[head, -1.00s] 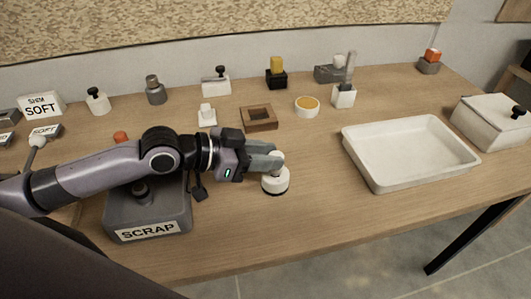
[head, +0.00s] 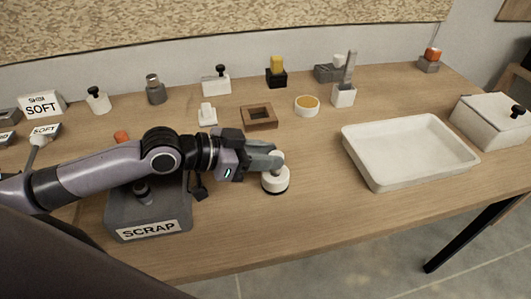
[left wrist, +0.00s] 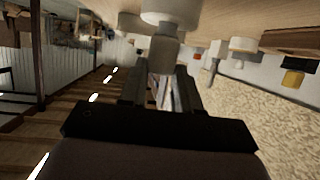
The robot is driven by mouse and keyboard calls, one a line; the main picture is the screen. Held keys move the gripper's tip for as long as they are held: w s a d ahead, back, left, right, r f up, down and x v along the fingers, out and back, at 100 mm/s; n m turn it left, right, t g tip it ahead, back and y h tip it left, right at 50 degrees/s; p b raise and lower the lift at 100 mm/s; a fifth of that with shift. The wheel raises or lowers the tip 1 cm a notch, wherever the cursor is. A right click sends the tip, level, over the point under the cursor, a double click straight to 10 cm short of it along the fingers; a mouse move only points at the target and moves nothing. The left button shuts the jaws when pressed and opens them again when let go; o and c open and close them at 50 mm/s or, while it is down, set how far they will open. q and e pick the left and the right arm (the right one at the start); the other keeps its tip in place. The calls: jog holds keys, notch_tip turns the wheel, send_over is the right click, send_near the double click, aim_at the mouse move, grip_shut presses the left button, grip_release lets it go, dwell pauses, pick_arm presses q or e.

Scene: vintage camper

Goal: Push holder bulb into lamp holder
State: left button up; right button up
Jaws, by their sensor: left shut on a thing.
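A round white lamp holder (head: 275,183) with a dark base stands on the wooden table in front of my left gripper (head: 276,160). The gripper reaches in from the left and is shut on a pale bulb-like piece (head: 279,156) above the holder. My right gripper is not in view.
A grey SCRAP box (head: 150,214) stands under my left arm. A white tray (head: 363,171) lies to the right, with a lidded white box (head: 487,124) beyond. The front right table is clear.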

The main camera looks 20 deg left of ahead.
pick_arm(q)
jog(key=shift+f+b, duration=0.3)
jog(key=shift+f, duration=0.25)
jog(key=o, duration=1.1)
jog(key=shift+r, duration=0.1)
notch_tip(320, 180, up, 20)
jog(key=p, duration=0.1)
jog(key=shift+p, duration=0.4)
jog(key=shift+s, duration=0.1)
